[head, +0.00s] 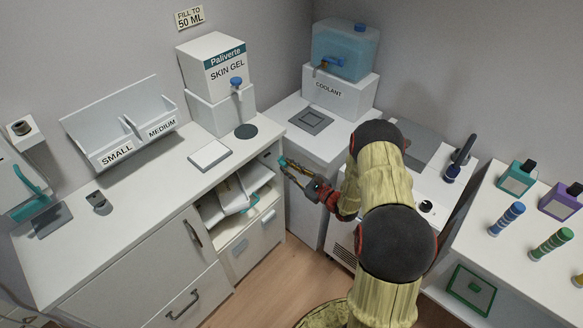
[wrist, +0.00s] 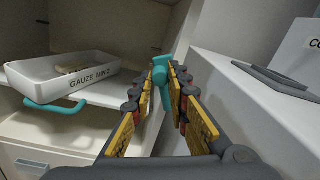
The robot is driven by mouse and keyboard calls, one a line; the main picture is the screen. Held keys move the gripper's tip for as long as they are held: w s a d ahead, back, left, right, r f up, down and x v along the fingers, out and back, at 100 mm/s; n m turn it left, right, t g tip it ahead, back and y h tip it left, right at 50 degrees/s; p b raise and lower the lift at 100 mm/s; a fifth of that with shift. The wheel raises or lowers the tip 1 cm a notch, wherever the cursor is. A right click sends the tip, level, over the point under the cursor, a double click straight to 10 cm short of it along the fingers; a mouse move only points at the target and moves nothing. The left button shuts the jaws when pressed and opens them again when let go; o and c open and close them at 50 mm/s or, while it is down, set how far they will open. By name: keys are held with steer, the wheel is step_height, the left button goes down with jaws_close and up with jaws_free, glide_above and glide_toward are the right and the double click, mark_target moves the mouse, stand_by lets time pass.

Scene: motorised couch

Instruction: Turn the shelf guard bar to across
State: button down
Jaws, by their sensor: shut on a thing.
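A second teal curved piece (wrist: 56,106) sits at the shelf's front edge, below a white bin. How the bar joins the cabinet is hidden by my fingers.
A white bin marked GAUZE (wrist: 75,78) sits on the shelf; more white bins (head: 232,196) show in the head view. The COOLANT cabinet (head: 315,135) stands close to the right of my gripper. Open floor (head: 285,265) lies in front of the drawers.

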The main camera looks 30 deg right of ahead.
steer(key=shift+s+a+f+n+b, duration=0.15)
steer(key=shift+a+f+n+b, duration=0.15)
steer(key=shift+n, duration=0.35)
steer(key=shift+s+a+f+n+b, duration=0.1)
steer(key=shift+a+f+n+b, duration=0.15)
steer(key=shift+n, duration=0.4)
steer(key=c, duration=1.7)
jaws_free()
steer(key=shift+r, duration=0.1)
steer(key=shift+s, duration=0.1)
steer(key=v, duration=1.1)
steer(key=shift+s+d, duration=0.15)
steer(key=shift+s, duration=0.2)
